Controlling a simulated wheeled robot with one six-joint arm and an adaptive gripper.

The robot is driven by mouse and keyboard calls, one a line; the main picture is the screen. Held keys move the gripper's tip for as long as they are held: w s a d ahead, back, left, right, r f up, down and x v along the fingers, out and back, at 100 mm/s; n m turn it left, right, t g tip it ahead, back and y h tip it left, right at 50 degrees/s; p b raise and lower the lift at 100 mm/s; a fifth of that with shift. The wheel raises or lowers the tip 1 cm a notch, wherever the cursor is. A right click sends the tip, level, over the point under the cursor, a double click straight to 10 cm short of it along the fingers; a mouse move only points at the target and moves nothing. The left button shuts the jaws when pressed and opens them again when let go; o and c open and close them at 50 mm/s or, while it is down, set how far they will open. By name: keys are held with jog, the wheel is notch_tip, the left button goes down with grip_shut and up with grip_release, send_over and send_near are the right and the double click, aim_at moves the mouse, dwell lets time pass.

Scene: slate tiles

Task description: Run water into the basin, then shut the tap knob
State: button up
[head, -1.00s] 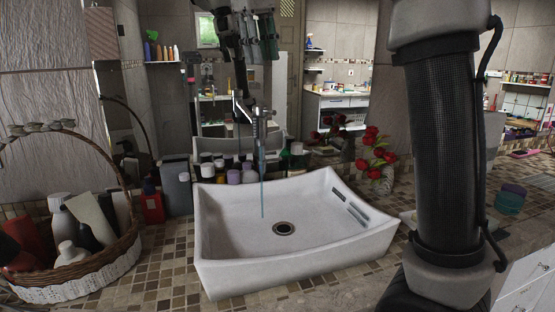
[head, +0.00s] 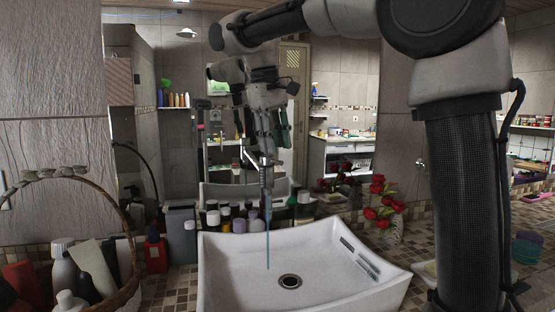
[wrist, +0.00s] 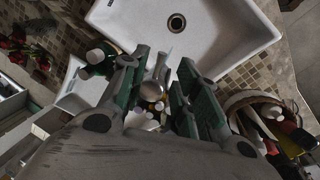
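The white basin (head: 222,262) sits on the tiled counter, with its dark drain in the middle; it also shows in the wrist view (wrist: 225,25). The metal tap (head: 266,178) stands at the basin's back edge, and a thin bluish stream of water (head: 268,240) falls from it into the basin. My gripper (head: 268,145) is just above the tap, pointing down. In the wrist view its green-padded fingers (wrist: 160,78) are apart, with the rounded metal tap knob (wrist: 152,90) in the gap between them. I cannot tell whether either finger touches the knob.
Several bottles and jars (head: 238,222) stand close behind the basin. A wicker basket (head: 130,292) of bottles is at the left, and red flowers (head: 380,200) stand at the right. A mirror (head: 330,120) covers the wall behind.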

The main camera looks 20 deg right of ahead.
aim_at(277, 161)
jog(key=shift+w+d+f, duration=0.1)
jog(key=shift+d+f, duration=0.05)
jog(key=shift+f, duration=0.7)
jog(key=shift+d+f, duration=0.15)
jog(key=shift+f, duration=0.65)
grip_shut()
jog(key=shift+d, duration=0.1)
jog(key=shift+w+d+n+t+y, duration=0.3)
jog(key=shift+w+d+n, duration=0.3)
jog(key=shift+n, duration=1.55)
jog(key=shift+w+d+n+t+y, duration=0.15)
jog(key=shift+w+d+n+y, duration=0.4)
jog(key=shift+n, duration=1.65)
jog(key=shift+w+d+n+t+y, duration=0.25)
jog(key=shift+w+n, duration=0.5)
jog(key=shift+n, duration=1.4)
jog(key=shift+d, duration=0.1)
